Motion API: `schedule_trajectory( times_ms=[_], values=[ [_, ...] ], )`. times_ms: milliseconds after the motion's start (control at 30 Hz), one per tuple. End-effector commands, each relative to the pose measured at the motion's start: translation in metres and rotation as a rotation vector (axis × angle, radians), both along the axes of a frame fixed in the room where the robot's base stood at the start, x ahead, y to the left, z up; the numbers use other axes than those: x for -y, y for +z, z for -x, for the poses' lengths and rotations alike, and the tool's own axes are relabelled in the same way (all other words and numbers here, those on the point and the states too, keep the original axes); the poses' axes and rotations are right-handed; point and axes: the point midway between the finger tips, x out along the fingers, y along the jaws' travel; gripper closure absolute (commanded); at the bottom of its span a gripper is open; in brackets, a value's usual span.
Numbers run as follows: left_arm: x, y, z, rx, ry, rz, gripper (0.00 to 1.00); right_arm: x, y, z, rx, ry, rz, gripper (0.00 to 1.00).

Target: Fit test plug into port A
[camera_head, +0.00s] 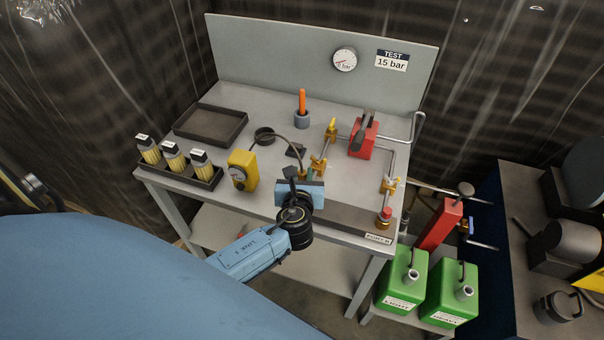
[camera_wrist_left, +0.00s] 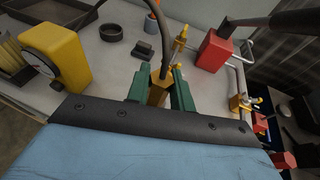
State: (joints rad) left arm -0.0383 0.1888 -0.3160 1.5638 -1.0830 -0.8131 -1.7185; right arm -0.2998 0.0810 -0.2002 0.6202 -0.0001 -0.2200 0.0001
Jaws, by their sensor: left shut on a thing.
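My left gripper (camera_head: 306,176) is over the front middle of the bench. In the left wrist view its green fingers (camera_wrist_left: 160,84) are shut on a brass plug (camera_wrist_left: 157,93) with a black hose rising from its top. The fingers and wrist hide most of the plug. A label reading PORT with an unclear letter (camera_head: 378,239) is on the bench's front right edge. Just behind it is a brass fitting with a red part (camera_head: 384,217). The plug is apart from this fitting. My right gripper is out of view.
Brass valves (camera_head: 318,166) and pipes stand right of the gripper, with a red hand pump (camera_head: 362,138) behind. An orange-handled tool (camera_head: 302,103) stands in a cup. A tray of bottles (camera_head: 180,170) and an empty tray (camera_head: 211,124) are left. Green cans (camera_head: 402,278) stand below right.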

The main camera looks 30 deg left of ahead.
Motion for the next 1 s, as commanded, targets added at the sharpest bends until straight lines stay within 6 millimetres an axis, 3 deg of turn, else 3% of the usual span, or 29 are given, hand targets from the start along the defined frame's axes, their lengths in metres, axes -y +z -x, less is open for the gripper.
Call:
schedule_trajectory(
  times_ms=[1000],
  values=[
    [0.0, -0.026, 0.0, 0.001, -0.001, -0.001, 1.0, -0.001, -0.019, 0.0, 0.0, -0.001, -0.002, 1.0]
  ],
)
